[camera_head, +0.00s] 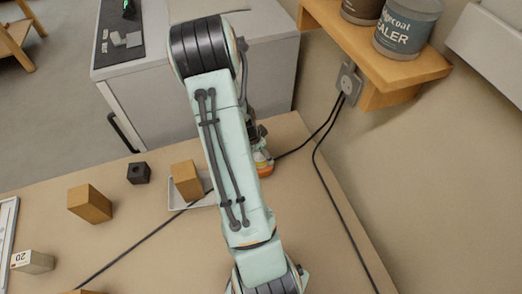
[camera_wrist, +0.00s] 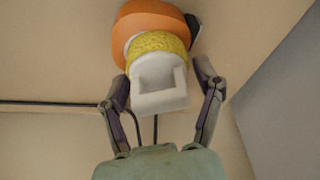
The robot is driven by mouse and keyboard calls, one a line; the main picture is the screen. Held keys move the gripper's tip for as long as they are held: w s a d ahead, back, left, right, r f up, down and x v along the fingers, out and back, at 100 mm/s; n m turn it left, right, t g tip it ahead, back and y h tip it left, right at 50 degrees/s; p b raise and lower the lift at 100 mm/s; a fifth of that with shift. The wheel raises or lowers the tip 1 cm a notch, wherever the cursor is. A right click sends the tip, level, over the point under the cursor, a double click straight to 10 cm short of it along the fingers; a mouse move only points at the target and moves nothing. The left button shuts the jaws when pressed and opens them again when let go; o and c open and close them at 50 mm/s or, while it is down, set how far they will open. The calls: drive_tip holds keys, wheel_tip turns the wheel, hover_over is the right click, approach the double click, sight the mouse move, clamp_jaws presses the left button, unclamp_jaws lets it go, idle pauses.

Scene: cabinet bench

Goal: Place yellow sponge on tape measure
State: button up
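In the wrist view a round yellow, rough-textured piece, which looks like the sponge (camera_wrist: 160,43), lies against an orange rounded object (camera_wrist: 145,19) with a white band. A white block with a notch (camera_wrist: 160,98) is in front of the yellow piece. I cannot tell whether these parts are joined, or which is the tape measure. My gripper (camera_wrist: 163,78) has its fingers spread on either side of the white block, with a gap visible on the right. In the head view the orange object (camera_head: 265,170) shows beside my arm, which hides most of the gripper.
A wooden block (camera_head: 186,180) stands on a white tray (camera_head: 180,207) left of my arm. Another wooden block (camera_head: 90,204) and a small black cube (camera_head: 139,173) are further left. Black cables (camera_head: 318,142) run across the bench and wall. A wooden shelf (camera_head: 405,66) holds cans at upper right.

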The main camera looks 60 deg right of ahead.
idle(0.3)
drive_tip(key=v, duration=1.2)
drive_tip(key=shift+r, duration=0.2)
drive_tip(key=w+a+r+n+t+y, duration=0.1)
drive_tip(key=w+a+r+n, duration=0.1)
drive_tip(key=a+n, duration=0.3)
drive_tip(key=w+a+r+n+t+y, duration=0.1)
drive_tip(key=w+a+r+n, duration=0.1)
drive_tip(key=a, duration=0.5)
drive_tip(key=s+a+r+n+y, duration=0.1)
drive_tip(key=s+a+n, duration=0.3)
drive_tip(key=a+n, duration=0.4)
drive_tip(key=s+a+r+n+g, duration=0.1)
drive_tip(key=s+a+r+n, duration=0.2)
drive_tip(key=a+n, duration=0.5)
drive_tip(key=shift+s+a+r+n+y, duration=0.25)
drive_tip(key=shift+s+a+n+y, duration=0.15)
drive_tip(key=shift+s+a, duration=0.45)
